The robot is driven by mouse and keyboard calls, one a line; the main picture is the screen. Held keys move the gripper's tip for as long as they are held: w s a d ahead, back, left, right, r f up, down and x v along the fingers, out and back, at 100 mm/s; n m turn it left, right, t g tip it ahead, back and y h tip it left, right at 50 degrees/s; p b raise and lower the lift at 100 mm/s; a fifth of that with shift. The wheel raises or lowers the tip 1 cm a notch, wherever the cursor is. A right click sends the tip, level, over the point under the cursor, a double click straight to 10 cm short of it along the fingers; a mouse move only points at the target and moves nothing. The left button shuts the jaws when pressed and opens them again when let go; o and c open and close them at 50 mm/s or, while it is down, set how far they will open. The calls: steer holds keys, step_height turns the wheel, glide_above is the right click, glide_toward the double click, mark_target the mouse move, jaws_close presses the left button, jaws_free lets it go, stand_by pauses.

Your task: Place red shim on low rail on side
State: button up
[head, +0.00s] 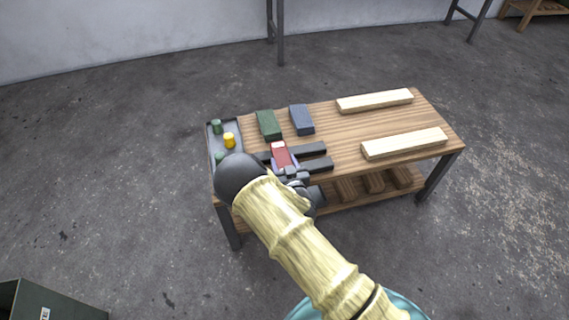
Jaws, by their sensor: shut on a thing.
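The red shim (280,150) is a small flat red block near the left-centre of the wooden table (345,130). My gripper (284,160) is shut on it, with pale blue-violet parts showing along its sides. I cannot tell how high it is above the table top. Two cream bars (375,101) (404,143) lie on the right half of the table, one at the back and one at the front, apart from the shim. They look like rails; I cannot tell clearly which is lower. My arm hides the table's front left.
A green block (268,125) and a blue block (301,120) lie behind the shim. A grey tray (211,142) with small green and yellow pieces is at the left end. Dark bars (308,149) show beside my gripper. Bare wood lies between the rails and blocks.

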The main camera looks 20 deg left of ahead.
steer(key=shift+f, duration=0.4)
steer(key=o, duration=1)
steer(key=shift+f, duration=0.1)
steer(key=shift+r, duration=0.35)
steer(key=shift+s+d+r, duration=0.15)
steer(key=shift+s+r, duration=0.1)
steer(key=p+v, duration=0.3)
steer(key=v, duration=0.8)
steer(key=shift+s, duration=0.25)
steer(key=shift+d, duration=0.1)
